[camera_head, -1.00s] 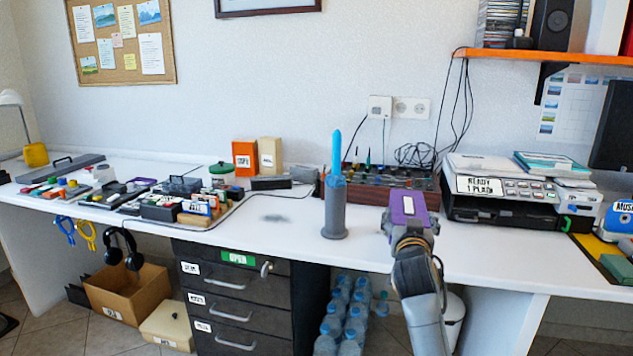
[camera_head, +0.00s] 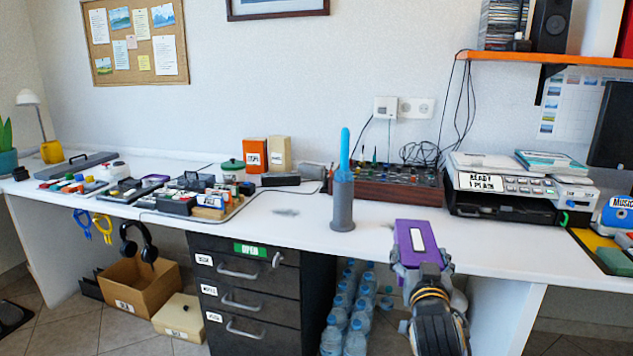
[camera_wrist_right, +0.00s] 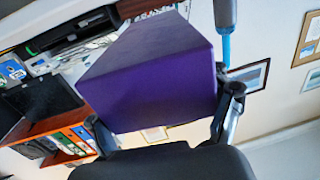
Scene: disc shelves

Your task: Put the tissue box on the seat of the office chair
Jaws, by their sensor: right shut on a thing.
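The tissue box (camera_head: 405,240) is purple with a pale slot on its top. My right gripper (camera_head: 421,268) is shut on it and holds it up in front of the white desk's front edge. In the right wrist view the purple box (camera_wrist_right: 160,80) fills the middle, with the fingers of my right gripper (camera_wrist_right: 165,122) on either side of it. The office chair is not visible in any view. My left gripper is not in view.
The white desk (camera_head: 290,235) runs across the view. A grey cylinder with a blue top (camera_head: 342,200) stands left of the box, and a printer (camera_head: 510,195) stands to the right. Below are a dark drawer unit (camera_head: 250,300), water bottles (camera_head: 355,335) and a cardboard box (camera_head: 150,285).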

